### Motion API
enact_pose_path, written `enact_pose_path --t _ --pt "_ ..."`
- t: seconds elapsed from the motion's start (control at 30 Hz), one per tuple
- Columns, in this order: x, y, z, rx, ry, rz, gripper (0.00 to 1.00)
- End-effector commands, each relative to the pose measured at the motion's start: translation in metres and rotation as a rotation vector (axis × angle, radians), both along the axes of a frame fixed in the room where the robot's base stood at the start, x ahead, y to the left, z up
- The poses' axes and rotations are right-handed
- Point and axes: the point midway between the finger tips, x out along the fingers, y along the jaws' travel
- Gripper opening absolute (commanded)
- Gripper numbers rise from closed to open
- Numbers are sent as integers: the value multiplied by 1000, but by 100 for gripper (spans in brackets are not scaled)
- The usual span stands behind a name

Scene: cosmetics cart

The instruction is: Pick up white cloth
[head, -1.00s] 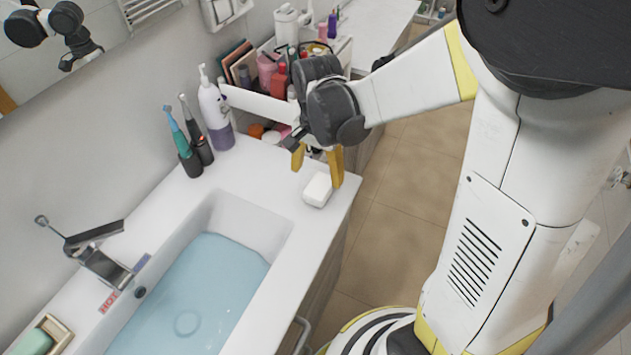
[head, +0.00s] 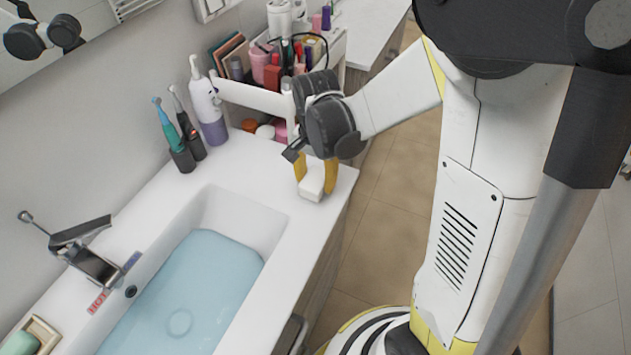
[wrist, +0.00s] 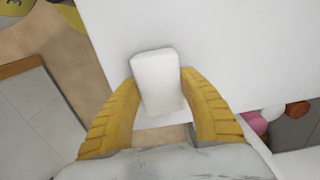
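The white cloth (head: 312,186) looks like a small, thick white block with rounded edges. It rests on the white counter near the front right corner, past the end of the basin. My gripper (head: 315,180) is lowered over it, with one yellow finger on each side. In the wrist view the cloth (wrist: 158,80) stands between the two fingertips, with very little room on either side. The gripper looks open around it; I cannot tell whether either finger touches it. In the head view the fingers hide part of the cloth.
The water-filled basin (head: 185,285) lies to the left of the cloth. A white bottle (head: 209,112) and electric toothbrushes (head: 188,130) stand by the wall. A white cart (head: 262,101) of cosmetics stands behind my gripper. The counter's front edge is close on the right.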

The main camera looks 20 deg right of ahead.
Motion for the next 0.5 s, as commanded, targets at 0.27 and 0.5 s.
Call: enact_pose_path --t 0.27,0.5 --pt "0 0 1 0 0 0 23" --pt "0 0 22 0 0 0 23"
